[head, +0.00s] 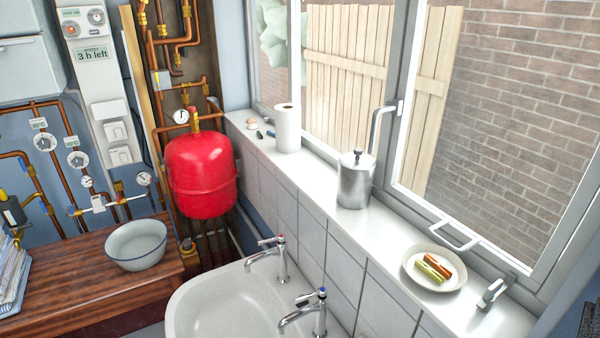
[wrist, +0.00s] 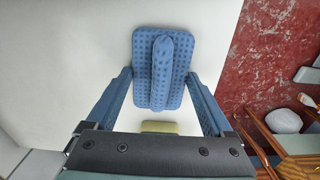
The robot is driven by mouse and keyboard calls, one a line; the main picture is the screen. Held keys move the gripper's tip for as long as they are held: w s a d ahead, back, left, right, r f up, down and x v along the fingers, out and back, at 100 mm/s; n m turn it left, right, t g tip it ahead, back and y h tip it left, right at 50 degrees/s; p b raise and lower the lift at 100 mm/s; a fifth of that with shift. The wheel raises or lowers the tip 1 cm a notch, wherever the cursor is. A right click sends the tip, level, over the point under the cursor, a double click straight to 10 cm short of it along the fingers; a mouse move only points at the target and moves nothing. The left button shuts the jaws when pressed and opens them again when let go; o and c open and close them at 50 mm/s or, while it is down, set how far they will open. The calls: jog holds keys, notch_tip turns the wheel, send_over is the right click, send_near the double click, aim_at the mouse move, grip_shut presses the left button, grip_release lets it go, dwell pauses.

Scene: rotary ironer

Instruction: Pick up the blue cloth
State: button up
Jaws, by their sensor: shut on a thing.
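The blue cloth (wrist: 143,78) shows in the wrist view, against a pale surface. It is a rounded rectangular pad with a dotted pattern and a raised ridge along its middle. My gripper (wrist: 160,75) has a finger at the cloth's left edge and one at its right edge, and is shut on it. I cannot tell whether the cloth touches the pale surface behind it. Neither the cloth nor my gripper shows in the head view.
A yellow-green block (wrist: 158,127) lies below the cloth in the wrist view. The head view shows a white sink (head: 225,300), a windowsill with a metal canister (head: 356,185) and a plate (head: 412,262), a wooden counter with a bowl (head: 136,245), and a red tank (head: 202,175).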

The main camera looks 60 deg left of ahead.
jog(key=shift+r+b, duration=0.45)
jog(key=shift+r, duration=4.55)
